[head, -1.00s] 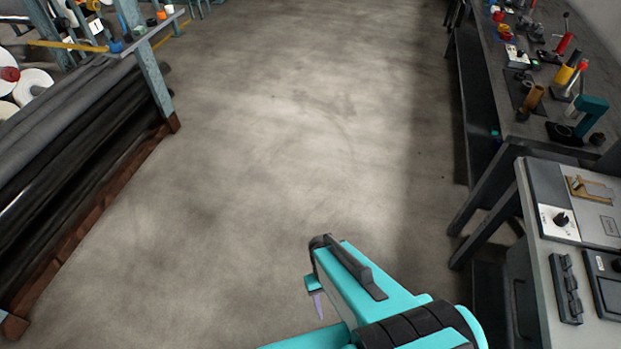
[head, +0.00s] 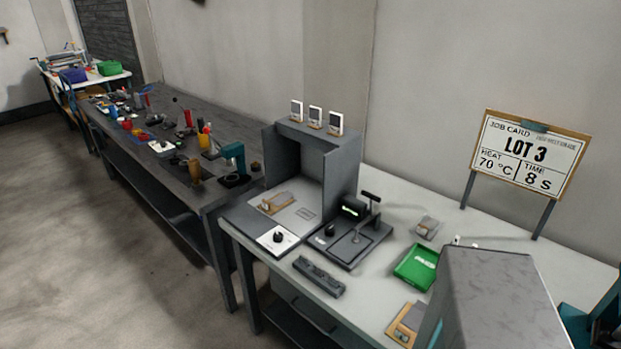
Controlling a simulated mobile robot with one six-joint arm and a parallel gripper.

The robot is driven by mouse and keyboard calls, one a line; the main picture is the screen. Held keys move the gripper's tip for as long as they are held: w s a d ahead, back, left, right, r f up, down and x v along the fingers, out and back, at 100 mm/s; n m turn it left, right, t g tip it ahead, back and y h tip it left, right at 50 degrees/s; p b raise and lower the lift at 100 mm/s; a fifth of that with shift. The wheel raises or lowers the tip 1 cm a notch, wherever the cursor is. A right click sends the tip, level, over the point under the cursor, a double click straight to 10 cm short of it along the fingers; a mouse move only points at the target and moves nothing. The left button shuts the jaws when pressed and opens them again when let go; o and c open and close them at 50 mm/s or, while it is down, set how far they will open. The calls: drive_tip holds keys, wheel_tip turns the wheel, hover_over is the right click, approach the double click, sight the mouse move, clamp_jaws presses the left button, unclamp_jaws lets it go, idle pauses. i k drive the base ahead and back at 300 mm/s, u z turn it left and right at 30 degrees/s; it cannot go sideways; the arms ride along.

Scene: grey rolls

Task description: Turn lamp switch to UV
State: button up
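The likely lamp switch is a black rotary knob (head: 278,237) on a white plate (head: 266,243) at the front left of an open grey viewing booth (head: 345,167). The plate's markings and the knob's setting are too small to read. The booth stands on a pale workbench (head: 238,238). A tan framed piece (head: 276,203) lies on the booth floor. My gripper is not in the current head view.
A black press-like device (head: 352,243) with a lever is right of the knob. A dark ridged block (head: 318,277) lies in front. A green tray (head: 416,267) and a large grey box shape (head: 500,300) are farther right. Floor is clear at left.

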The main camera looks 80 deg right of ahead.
sight(278, 238)
drive_tip(key=z, duration=5.05)
drive_tip(key=i, duration=0.15)
drive_tip(key=u, duration=2.95)
drive_tip(key=k, duration=0.8)
drive_tip(key=z, duration=0.3)
drive_tip(key=i, duration=0.5)
drive_tip(key=z, duration=0.05)
